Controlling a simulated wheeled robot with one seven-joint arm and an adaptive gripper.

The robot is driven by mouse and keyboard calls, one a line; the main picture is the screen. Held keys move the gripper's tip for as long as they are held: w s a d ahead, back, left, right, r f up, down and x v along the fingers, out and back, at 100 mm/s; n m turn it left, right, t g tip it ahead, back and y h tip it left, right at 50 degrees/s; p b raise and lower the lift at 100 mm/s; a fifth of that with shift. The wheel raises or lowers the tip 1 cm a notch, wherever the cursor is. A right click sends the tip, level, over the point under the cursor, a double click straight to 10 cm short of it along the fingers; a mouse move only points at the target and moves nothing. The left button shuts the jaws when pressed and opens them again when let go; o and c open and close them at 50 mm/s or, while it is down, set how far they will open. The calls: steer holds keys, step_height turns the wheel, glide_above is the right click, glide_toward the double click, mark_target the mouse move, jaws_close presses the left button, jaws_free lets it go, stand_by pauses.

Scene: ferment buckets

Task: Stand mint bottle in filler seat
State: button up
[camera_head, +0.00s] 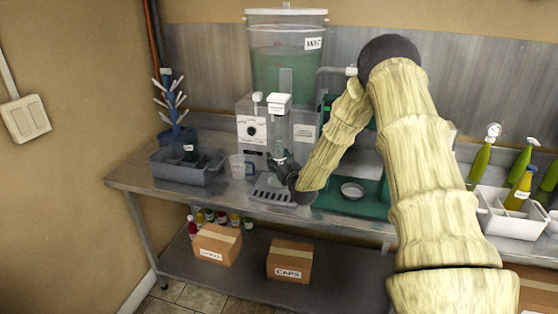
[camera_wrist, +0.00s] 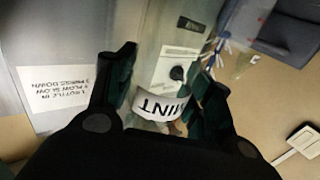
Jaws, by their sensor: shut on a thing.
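The mint bottle (camera_wrist: 163,106) shows in the wrist view with its white MINT label upside down between my fingers. My gripper (camera_wrist: 165,88) is shut on it. In the head view the clear, greenish bottle (camera_head: 280,152) looks upright under the filler spout (camera_head: 279,104), with my dark gripper (camera_head: 288,176) reaching it from the right. The slotted filler tray (camera_head: 272,193) lies below at the front of the white filler (camera_head: 250,130). The bottle's base is hidden by my gripper, so I cannot tell whether it touches the seat.
A clear jug (camera_head: 238,166) and a grey bin (camera_head: 186,168) stand left of the filler. A green tray with a round dish (camera_head: 352,190) is to the right. A white crate (camera_head: 510,222) with bottles is farther right. A large bucket (camera_head: 286,55) stands above the filler.

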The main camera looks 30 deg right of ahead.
steer(key=shift+f+b, duration=0.45)
steer(key=shift+b, duration=0.15)
stand_by(0.9)
stand_by(0.3)
steer(key=o, duration=1.2)
steer(key=shift+s, duration=0.1)
steer(key=v, duration=1.1)
steer(key=shift+s+a, duration=0.1)
steer(key=shift+s, duration=0.3)
steer(key=shift+s+a+r+b, duration=0.15)
steer(key=shift+s+a, duration=1.25)
steer(key=shift+a, duration=0.25)
steer(key=shift+s+a+r+b, duration=0.15)
steer(key=shift+s+a+b, duration=0.05)
steer(key=shift+s+a, duration=1.35)
steer(key=shift+s+a+r+b, duration=0.15)
steer(key=shift+s+a, duration=1.15)
steer(key=shift+a, duration=0.45)
